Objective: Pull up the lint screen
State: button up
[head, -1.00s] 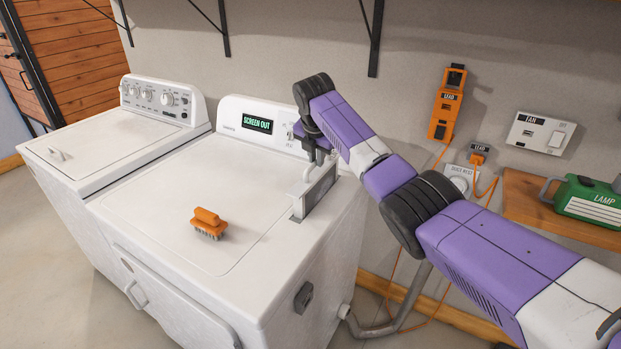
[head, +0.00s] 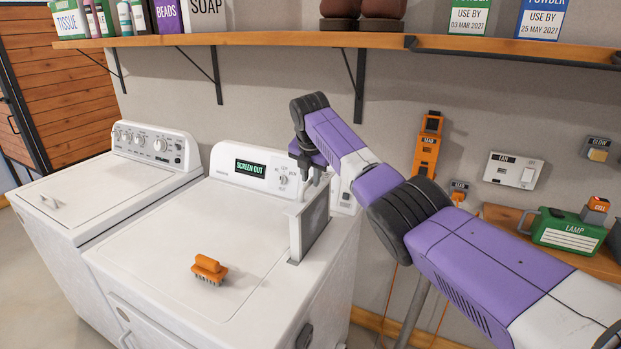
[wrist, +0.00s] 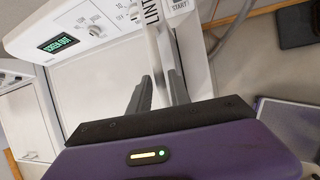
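The lint screen (head: 313,228) is a grey panel with a pale frame, standing upright out of the slot at the right rear of the white dryer's top (head: 215,230). Its lower end meets the slot. My gripper (head: 312,178) is above it, with its fingers pointing down at the screen's top handle. In the wrist view, the two dark fingers (wrist: 159,85) close in from both sides on the white handle, which has a LINT label (wrist: 151,14). The dryer's display (head: 251,168) reads SCREEN OUT. The exact finger contact is small in view.
An orange brush (head: 209,268) lies on the dryer top. A washer (head: 100,190) stands to the left. A wooden shelf (head: 250,39) with boxes and bottles runs above. Orange lead (head: 427,145), fan switch (head: 513,171) and green lamp unit (head: 568,228) are to the right.

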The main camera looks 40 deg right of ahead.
jog(key=shift+o, duration=0.7)
jog(key=shift+r, duration=0.1)
jog(key=b+v, duration=0.2)
jog(key=v, duration=0.5)
jog(key=shift+r, duration=0.3)
jog(key=shift+s+a, duration=0.15)
